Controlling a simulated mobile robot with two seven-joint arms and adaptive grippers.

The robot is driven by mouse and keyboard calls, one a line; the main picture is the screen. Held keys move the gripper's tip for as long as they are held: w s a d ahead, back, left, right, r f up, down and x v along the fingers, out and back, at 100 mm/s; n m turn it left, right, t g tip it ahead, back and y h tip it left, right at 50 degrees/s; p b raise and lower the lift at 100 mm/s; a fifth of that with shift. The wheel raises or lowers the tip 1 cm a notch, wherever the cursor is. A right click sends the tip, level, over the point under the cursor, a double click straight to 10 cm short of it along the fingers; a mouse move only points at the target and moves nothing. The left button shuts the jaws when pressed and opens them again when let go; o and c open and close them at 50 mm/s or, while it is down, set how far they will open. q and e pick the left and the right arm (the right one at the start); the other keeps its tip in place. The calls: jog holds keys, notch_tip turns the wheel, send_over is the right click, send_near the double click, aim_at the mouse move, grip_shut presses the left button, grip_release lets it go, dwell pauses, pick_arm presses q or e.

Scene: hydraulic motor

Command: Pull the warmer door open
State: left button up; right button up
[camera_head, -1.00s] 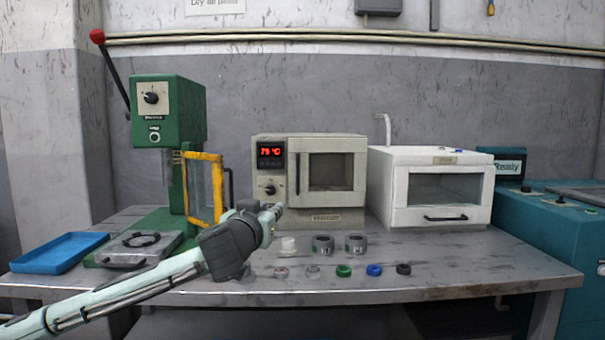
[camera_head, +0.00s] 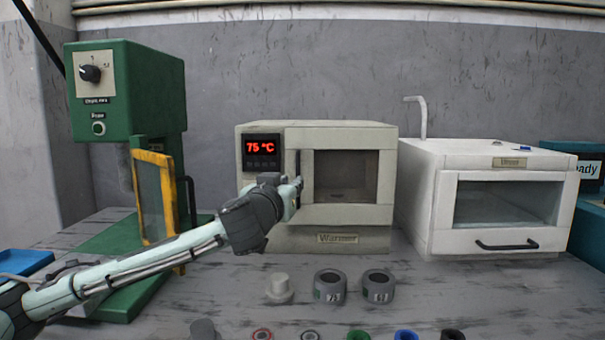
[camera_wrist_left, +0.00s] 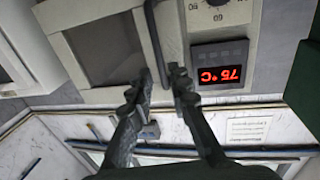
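The warmer (camera_head: 338,238) is a beige box with a red 75 °C display (camera_head: 262,149). Its door (camera_head: 386,165) has a dark window and looks shut. The dark upright door handle (camera_head: 298,160) is at the door's left edge, partly hidden by my left gripper (camera_head: 297,188). In the left wrist view, the picture is upside down. There the handle (camera_wrist_left: 154,35) runs down between the two fingers of my left gripper (camera_wrist_left: 161,72). The fingers are apart, one on each side of the handle; I cannot tell if they touch it. My right gripper is not in view.
A green press (camera_head: 160,95) with a yellow-framed guard (camera_head: 157,200) stands left of the warmer. A white oven (camera_head: 440,200) stands close on the right. Small grey pieces (camera_head: 330,287) and coloured rings (camera_head: 405,335) lie on the table in front.

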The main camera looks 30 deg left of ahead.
pick_arm(q)
jog(key=shift+w+a+r+p, duration=0.15)
jog(key=shift+w+a+p, duration=0.05)
jog(key=shift+w, duration=0.25)
jog(key=shift+w+a+r+p, duration=0.1)
jog(key=shift+w+a+p, duration=0.05)
jog(key=shift+w, duration=0.3)
jog(key=shift+f+p+x, duration=0.2)
jog(key=shift+p+x, duration=0.35)
jog(key=shift+x, duration=2.15)
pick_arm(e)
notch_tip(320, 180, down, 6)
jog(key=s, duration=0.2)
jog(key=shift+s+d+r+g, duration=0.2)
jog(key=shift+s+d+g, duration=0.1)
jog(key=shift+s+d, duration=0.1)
pick_arm(q)
jog(key=shift+c, duration=0.5)
grip_shut()
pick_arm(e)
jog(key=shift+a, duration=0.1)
